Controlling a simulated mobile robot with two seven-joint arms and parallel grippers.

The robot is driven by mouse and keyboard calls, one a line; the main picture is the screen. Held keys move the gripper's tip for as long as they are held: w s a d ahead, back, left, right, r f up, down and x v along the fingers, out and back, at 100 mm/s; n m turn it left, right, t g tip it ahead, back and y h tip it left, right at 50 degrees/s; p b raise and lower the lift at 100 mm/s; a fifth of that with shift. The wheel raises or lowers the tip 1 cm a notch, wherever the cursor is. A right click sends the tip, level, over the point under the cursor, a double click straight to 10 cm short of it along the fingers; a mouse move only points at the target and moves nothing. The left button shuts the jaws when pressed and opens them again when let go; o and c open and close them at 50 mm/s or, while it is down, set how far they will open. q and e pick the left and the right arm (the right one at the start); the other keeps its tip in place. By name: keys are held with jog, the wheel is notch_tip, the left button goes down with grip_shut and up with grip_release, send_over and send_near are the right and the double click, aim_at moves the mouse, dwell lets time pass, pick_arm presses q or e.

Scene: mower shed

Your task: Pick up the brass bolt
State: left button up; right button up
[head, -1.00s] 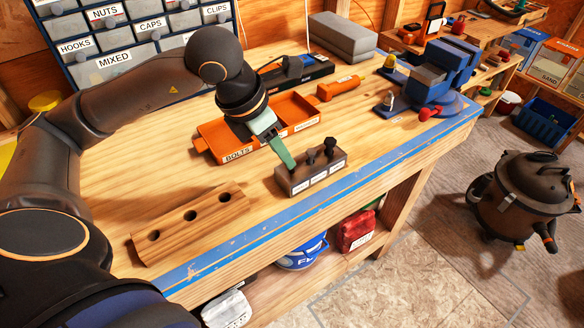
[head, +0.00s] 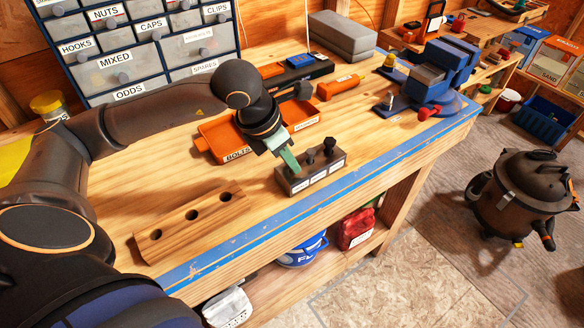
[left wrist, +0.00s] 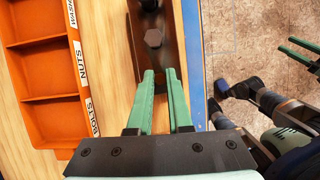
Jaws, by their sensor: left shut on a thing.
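My left gripper (head: 291,160) is at the left end of the grey bolt block (head: 325,175) on the bench. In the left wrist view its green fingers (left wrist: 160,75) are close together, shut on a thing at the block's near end. No brass colour shows; the brass bolt is hidden by the fingers. Two dark bolts (head: 329,145) stand upright in the other holes of the block; one shows in the left wrist view (left wrist: 153,38), just ahead of the fingertips. My right gripper (left wrist: 300,56) shows at the right edge of the left wrist view, its fingers apart.
A wooden block with three holes (head: 165,222) lies at the front left. An orange tray (head: 210,148) labelled BOLTS is behind the gripper. A blue vise (head: 440,70) stands to the right. The bench's blue front edge (head: 250,248) is close to the bolt block.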

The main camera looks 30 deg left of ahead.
pick_arm(q)
grip_shut()
jog(key=shift+r, duration=0.5)
notch_tip(320, 180, up, 2)
jog(key=shift+r+b, duration=0.15)
jog(key=shift+b, duration=0.25)
jog(key=s+d+r, duration=0.7)
jog(key=d+r, duration=0.2)
jog(key=d, duration=0.3)
jog(key=shift+d+r, duration=0.15)
jog(key=shift+r, duration=0.2)
jog(key=shift+w, duration=0.1)
